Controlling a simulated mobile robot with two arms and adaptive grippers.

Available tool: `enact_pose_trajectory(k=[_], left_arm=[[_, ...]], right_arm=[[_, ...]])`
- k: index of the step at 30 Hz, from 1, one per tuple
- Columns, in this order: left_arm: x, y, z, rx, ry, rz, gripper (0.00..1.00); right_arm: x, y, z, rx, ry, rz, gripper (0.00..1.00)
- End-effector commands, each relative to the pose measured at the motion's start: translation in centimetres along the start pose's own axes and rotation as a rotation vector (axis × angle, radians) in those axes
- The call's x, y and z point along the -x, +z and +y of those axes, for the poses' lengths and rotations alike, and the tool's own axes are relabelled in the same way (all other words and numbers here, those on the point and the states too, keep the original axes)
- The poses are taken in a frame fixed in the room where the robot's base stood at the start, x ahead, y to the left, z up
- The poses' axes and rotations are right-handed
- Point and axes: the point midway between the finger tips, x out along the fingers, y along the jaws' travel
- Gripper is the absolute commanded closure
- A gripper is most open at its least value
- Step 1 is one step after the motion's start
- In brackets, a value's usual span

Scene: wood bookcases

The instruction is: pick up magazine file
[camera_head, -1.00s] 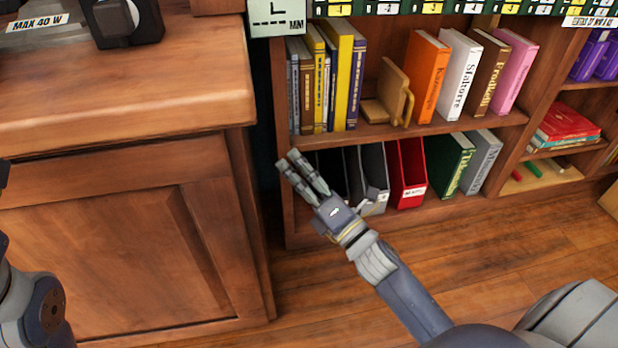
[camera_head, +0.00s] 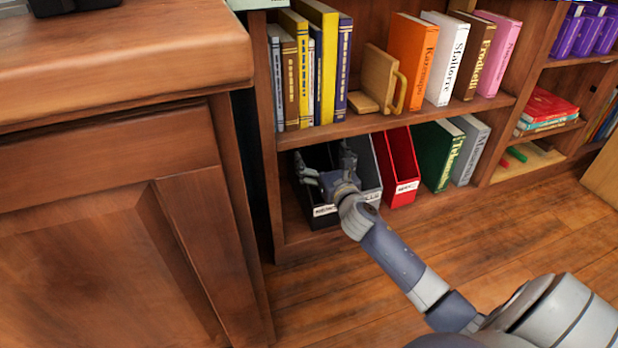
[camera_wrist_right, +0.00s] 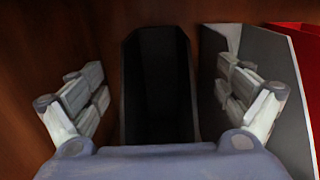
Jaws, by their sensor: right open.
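In the head view, my right gripper (camera_head: 323,162) is open at the front of the lower shelf, its fingers spread at the black magazine file (camera_head: 322,217). The hand hides part of this file. The right wrist view shows the open fingers (camera_wrist_right: 162,85) on either side of the upright black file (camera_wrist_right: 158,90), with nothing gripped. A grey magazine file (camera_head: 366,172) stands right of it, close to one finger in the wrist view (camera_wrist_right: 268,85). A red magazine file (camera_head: 398,165) stands right of the grey one. My left gripper is out of view.
Green (camera_head: 440,155) and grey (camera_head: 470,150) books stand right of the files. The upper shelf board (camera_head: 380,126) lies above the hand and carries books and a wooden bookend (camera_head: 378,80). A wooden cabinet (camera_head: 100,200) is at left. The floor (camera_head: 450,240) in front is clear.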

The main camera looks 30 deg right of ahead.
Motion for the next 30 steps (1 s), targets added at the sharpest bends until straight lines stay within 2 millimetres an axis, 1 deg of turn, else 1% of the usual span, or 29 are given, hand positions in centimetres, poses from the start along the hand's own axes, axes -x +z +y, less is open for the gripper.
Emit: enact_pose_trajectory(k=[5, 10, 15, 18, 25, 26, 27, 29, 30], left_arm=[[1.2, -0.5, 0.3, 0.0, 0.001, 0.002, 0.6], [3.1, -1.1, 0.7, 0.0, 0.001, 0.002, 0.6], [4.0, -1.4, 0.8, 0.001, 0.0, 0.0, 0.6], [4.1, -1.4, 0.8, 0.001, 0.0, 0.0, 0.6], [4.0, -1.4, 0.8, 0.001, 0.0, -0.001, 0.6], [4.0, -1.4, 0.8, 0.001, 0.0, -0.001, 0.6], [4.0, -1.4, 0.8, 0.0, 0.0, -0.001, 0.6], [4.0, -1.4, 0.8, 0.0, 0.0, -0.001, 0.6], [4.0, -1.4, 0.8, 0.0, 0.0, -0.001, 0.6]], right_arm=[[-1.2, -0.4, 0.1, 0.0, 0.0, -0.003, 0.06], [-3.1, -0.7, 0.4, -0.001, 0.001, -0.004, 0.06], [-4.8, -0.5, 0.4, 0.0, 0.001, -0.001, 0.06], [-5.2, -0.4, 0.4, -0.002, 0.001, 0.0, 0.06], [-5.3, -0.3, 0.5, -0.001, 0.002, 0.001, 0.06], [-5.3, -0.3, 0.5, -0.001, 0.002, 0.001, 0.1], [-5.2, -0.3, 0.5, -0.001, 0.002, 0.0, 0.19], [-5.2, -0.3, 0.5, -0.001, 0.002, 0.0, 0.33], [-5.2, -0.3, 0.5, -0.001, 0.002, 0.0, 0.42]])
